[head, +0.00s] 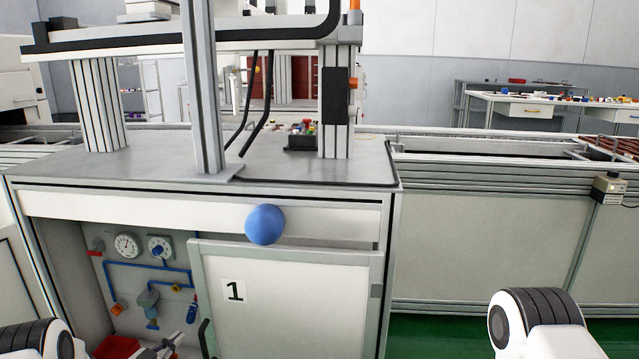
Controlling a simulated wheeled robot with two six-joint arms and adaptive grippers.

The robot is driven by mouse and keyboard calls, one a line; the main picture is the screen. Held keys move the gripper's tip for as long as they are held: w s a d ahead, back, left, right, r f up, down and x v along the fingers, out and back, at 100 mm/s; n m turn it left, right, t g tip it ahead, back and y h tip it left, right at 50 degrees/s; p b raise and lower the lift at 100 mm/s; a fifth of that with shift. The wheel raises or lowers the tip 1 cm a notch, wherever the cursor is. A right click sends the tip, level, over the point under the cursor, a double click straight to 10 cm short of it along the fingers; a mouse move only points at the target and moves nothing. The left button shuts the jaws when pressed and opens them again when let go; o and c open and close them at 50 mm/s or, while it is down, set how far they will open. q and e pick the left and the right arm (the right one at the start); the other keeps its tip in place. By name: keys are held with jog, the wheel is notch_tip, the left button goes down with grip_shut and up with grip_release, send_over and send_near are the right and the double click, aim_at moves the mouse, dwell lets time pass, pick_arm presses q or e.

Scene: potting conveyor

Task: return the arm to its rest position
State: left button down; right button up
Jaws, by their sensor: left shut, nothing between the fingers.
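My left gripper (176,340) shows small at the bottom edge, low in front of the open cabinet bay. Its fingers are shut and I see nothing held in them. My left arm enters at the bottom left corner. My right arm, white with a black ribbed joint, enters at the bottom right; its gripper is out of view.
A grey workstation (130,163) with a metal frame stands ahead. A blue ball (266,225) shows before its front panel. The bay holds gauges (126,245), blue pipes and a red bin (118,347). A door marked 1 (290,300) is beside it. A conveyor (480,150) runs right.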

pick_arm(q)
jog(key=s+d+f+n+g+y, duration=0.2)
jog(key=s+d+f+n+g, duration=0.25)
jog(key=s+d+f, duration=0.45)
jog(key=s+d+f+n+g+y, duration=0.1)
jog(key=s+d+f+g, duration=0.15)
jog(key=s, duration=0.75)
jog(key=s+d+f+n+g+y, duration=0.1)
jog(key=s+d+f+n+g, duration=0.2)
jog(key=s, duration=0.8)
jog(key=s+a+r+g+y, duration=0.1)
jog(key=s+r+g, duration=0.15)
jog(key=s, duration=0.65)
jog(key=s+r+g+y, duration=0.1)
jog(key=s+g, duration=0.3)
jog(key=s, duration=0.4)
notch_tip(320, 180, up, 31)
jog(key=p, duration=3.1)
jog(key=shift+w, duration=0.2)
jog(key=shift+a, duration=0.1)
